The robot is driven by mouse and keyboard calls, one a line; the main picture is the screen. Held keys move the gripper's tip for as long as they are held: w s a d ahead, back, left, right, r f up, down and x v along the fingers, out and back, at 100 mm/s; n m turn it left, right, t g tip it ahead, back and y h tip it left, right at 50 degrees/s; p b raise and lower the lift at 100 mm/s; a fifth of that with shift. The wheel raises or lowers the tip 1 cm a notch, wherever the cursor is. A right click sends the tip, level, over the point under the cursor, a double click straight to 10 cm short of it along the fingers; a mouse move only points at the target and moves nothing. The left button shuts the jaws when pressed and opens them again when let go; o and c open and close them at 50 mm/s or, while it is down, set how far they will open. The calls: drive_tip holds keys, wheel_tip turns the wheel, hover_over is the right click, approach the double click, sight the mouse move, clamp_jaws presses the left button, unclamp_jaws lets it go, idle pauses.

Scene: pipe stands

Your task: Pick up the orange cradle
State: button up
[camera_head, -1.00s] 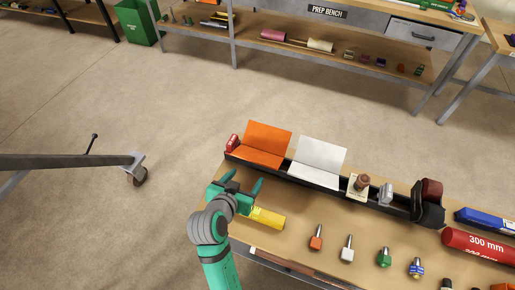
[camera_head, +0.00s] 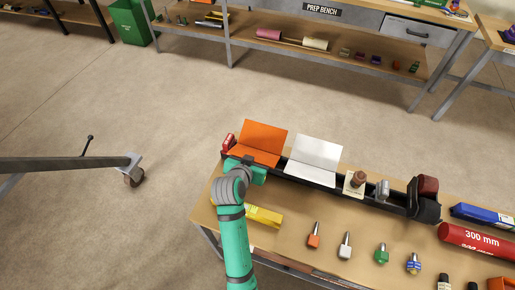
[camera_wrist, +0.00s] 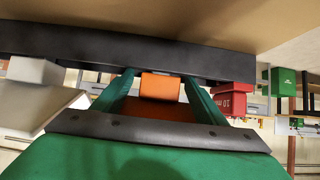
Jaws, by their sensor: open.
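The orange cradle (camera_head: 263,136) is an open V of two flat panels at the left part of a black rail (camera_head: 330,188) on the table. My gripper (camera_head: 252,163) is at the cradle's near side, and my arm hides the cradle's lower edge and the fingertips. In the wrist view my open gripper (camera_wrist: 160,77) has one green finger on each side of an orange part of the cradle (camera_wrist: 160,88). I cannot tell whether the fingers touch it.
A white cradle (camera_head: 314,154) stands just right of the orange one. A red block (camera_head: 228,142) sits close on the left, also seen in the wrist view (camera_wrist: 232,98).

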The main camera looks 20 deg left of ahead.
drive_tip(key=c, duration=1.6)
drive_tip(key=shift+r, duration=0.2)
